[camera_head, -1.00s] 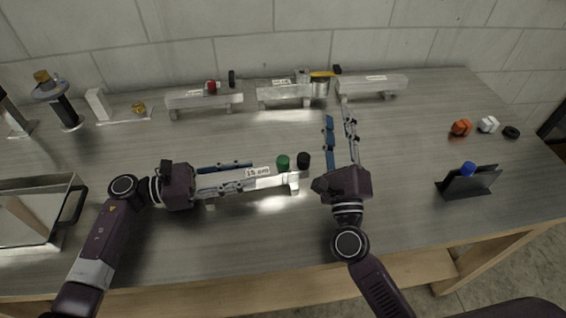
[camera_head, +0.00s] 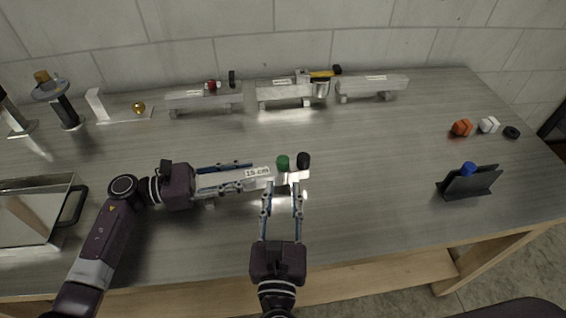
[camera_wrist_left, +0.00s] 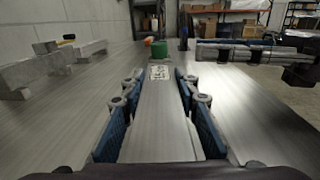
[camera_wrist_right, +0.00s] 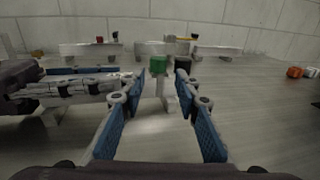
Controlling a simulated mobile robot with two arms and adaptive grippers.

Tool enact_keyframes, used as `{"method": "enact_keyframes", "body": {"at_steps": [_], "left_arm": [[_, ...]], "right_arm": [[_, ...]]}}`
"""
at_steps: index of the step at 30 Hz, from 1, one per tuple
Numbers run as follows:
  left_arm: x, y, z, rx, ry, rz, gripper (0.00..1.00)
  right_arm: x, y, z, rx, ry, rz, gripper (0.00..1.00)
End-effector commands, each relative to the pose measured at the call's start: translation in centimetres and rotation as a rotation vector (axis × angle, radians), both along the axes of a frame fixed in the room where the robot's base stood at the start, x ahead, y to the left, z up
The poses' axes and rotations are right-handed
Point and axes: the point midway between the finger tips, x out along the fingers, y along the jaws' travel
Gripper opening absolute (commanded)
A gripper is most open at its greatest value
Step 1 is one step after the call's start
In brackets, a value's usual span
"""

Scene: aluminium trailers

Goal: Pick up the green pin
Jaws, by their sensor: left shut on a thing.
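The green pin (camera_head: 282,163) stands upright on the right end of the near aluminium trailer (camera_head: 222,181), which bears a "15 cm" label. It also shows in the left wrist view (camera_wrist_left: 158,54) and the right wrist view (camera_wrist_right: 158,66). My left gripper (camera_head: 250,172) is shut on the trailer's bar, left of the pin. My right gripper (camera_head: 283,184) is open, with its fingertips just in front of the pin at the trailer's right end. In the right wrist view the pin appears between the open fingers.
A black pin (camera_head: 303,160) stands right beside the green one. Several more trailers (camera_head: 205,98) line the back. A dark stand (camera_head: 468,184) with a blue pin and some small nuts (camera_head: 461,128) are at the right. A metal bin (camera_head: 34,222) is at the left. The right-hand table is mostly clear.

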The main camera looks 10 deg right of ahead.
Motion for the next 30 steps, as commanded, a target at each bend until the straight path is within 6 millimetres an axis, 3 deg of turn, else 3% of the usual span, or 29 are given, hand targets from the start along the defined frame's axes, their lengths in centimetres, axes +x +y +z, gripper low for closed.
{"method": "enact_keyframes", "body": {"at_steps": [8,16,25,30], "left_arm": [[0.0,0.0,-0.1,0.001,0.001,0.001,0.00],[0.0,0.0,0.0,0.000,0.001,0.001,0.00],[0.0,0.0,-0.1,0.000,0.001,0.001,0.00],[0.0,0.0,-0.1,0.000,0.001,0.001,0.00]], "right_arm": [[2.4,-0.4,0.2,-0.001,-0.003,0.000,0.30],[6.2,-0.8,0.6,-0.003,-0.001,0.000,0.30],[6.7,-1.0,0.5,-0.002,0.000,0.000,0.30],[6.7,-1.0,0.5,-0.002,0.000,0.000,0.12]]}}
